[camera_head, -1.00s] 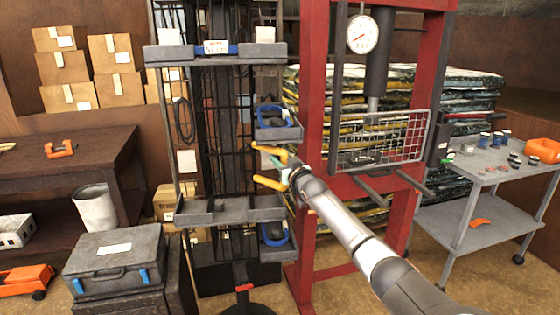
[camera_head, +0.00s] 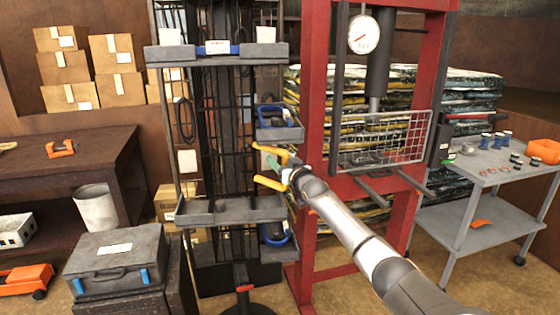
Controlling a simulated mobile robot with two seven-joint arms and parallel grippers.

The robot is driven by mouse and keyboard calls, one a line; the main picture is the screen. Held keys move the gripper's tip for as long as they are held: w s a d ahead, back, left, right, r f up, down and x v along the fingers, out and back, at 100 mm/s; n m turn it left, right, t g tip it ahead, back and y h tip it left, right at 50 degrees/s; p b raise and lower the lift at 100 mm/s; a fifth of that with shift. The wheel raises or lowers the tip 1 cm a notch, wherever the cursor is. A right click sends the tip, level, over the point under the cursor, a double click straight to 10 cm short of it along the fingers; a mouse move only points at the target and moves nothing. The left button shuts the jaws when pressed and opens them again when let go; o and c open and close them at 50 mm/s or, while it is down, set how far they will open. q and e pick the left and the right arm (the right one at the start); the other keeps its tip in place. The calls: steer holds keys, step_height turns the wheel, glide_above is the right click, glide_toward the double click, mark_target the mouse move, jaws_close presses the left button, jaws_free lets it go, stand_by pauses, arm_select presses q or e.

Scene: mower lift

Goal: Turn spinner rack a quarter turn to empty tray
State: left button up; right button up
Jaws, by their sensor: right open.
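The spinner rack (camera_head: 215,110) is a tall dark wire rack on a round base, left of the red press. Its upper front tray (camera_head: 188,55) holds white and blue items. A lower front tray (camera_head: 225,212) looks empty. Side trays (camera_head: 283,134) on the right hold blue items. My right gripper (camera_head: 268,168), with yellow fingers, is open at the rack's right side, between the upper and lower trays. Its fingers are spread near a thin rack upright; I cannot tell whether they touch it. My left gripper is not in view.
A red press (camera_head: 312,120) with a gauge (camera_head: 364,34) and wire guard stands close to the right of the rack. A grey cart (camera_head: 490,170) is at far right. A grey toolbox (camera_head: 115,258) and a brown bench (camera_head: 70,170) are at left.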

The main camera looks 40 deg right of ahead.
steer(key=shift+s+a+f, duration=0.2)
steer(key=shift+s+a, duration=0.1)
steer(key=shift+s, duration=0.45)
steer(key=v, duration=1.1)
steer(key=shift+r+b, duration=0.2)
steer(key=shift+b, duration=0.1)
steer(key=shift+d, duration=0.1)
steer(key=shift+c, duration=0.3)
